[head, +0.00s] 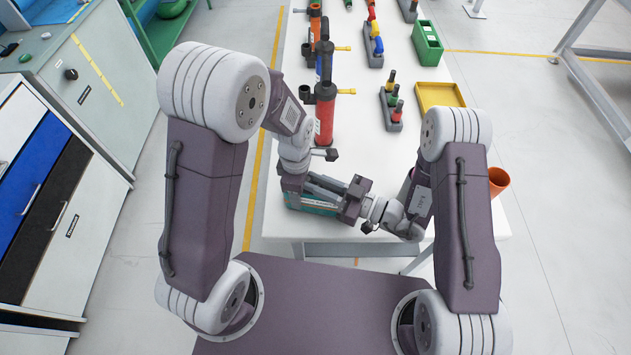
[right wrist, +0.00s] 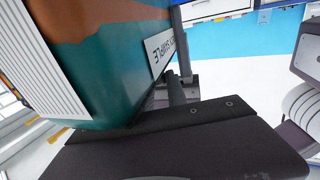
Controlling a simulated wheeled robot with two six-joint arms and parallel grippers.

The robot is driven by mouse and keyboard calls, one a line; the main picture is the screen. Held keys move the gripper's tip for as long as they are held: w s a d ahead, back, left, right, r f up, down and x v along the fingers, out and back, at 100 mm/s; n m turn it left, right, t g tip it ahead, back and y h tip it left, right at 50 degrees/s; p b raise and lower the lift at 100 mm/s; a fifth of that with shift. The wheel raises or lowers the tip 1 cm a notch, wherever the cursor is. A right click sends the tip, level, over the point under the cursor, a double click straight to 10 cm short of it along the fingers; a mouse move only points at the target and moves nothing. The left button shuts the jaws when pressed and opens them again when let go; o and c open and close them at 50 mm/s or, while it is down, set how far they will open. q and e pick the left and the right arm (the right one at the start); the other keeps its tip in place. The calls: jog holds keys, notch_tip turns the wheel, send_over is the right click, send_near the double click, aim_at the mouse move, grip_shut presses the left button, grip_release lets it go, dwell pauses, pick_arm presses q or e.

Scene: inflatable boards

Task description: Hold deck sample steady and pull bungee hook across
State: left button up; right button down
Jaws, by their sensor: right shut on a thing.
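The deck sample (head: 318,209) is a teal block at the table's near edge, mostly covered by my grippers. In the right wrist view the sample (right wrist: 110,75) is large and close, teal and brown with a white label. My right gripper (head: 334,190) comes in from the right, low over the sample.
An orange cup (head: 498,181) stands at the right edge. The table's middle is clear.

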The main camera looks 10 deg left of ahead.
jog(key=d, duration=0.7)
jog(key=shift+d, duration=0.4)
jog(key=shift+s+d, duration=0.2)
jog(key=shift+d, duration=0.2)
jog(key=shift+a, duration=0.1)
jog(key=c, duration=1.6)
grip_release()
